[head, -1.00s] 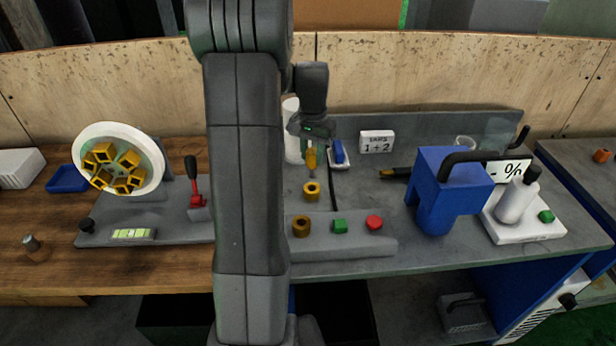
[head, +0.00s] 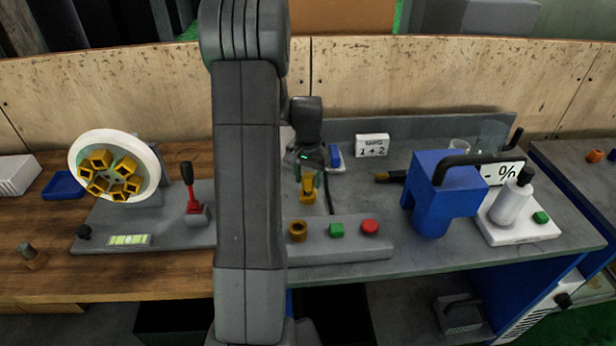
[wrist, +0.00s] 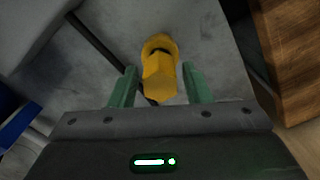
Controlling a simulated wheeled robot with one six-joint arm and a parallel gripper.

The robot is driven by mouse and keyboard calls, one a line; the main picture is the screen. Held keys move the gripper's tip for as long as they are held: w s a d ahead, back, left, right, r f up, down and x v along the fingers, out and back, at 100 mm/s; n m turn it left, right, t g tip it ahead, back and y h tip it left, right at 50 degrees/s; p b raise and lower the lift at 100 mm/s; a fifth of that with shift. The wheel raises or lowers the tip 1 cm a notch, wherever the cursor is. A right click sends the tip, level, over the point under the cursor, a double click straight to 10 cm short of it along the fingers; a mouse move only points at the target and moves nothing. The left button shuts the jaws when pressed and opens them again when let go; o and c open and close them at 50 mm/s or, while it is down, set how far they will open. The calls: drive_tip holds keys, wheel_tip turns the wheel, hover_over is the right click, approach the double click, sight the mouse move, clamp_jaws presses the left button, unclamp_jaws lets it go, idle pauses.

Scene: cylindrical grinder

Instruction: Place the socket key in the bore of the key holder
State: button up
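The socket key (head: 308,181) has a yellow handle and is between the fingers of my gripper (head: 308,176), directly over the yellow key holder (head: 307,196). In the wrist view the key's handle (wrist: 160,82) is between the two green fingertips of my gripper (wrist: 160,86). A narrow gap shows on each side, so the gripper looks open around the handle. The ring-shaped holder (wrist: 159,44) shows just beyond the handle, with part of its dark bore visible. The key's shaft is hidden, so how deep it is in the bore cannot be told.
In front is a grey panel with a brown ring (head: 298,232), green button (head: 336,230) and red button (head: 370,228). A blue block (head: 432,205) with a dark handle stands right. A red lever (head: 194,205) stands left.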

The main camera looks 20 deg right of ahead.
drive_tip(key=shift+o, duration=0.3)
drive_tip(key=shift+r, duration=0.15)
wheel_tip(320, 180, up, 12)
drive_tip(key=shift+b, duration=0.45)
drive_tip(key=shift+c, duration=0.2)
idle(1.6)
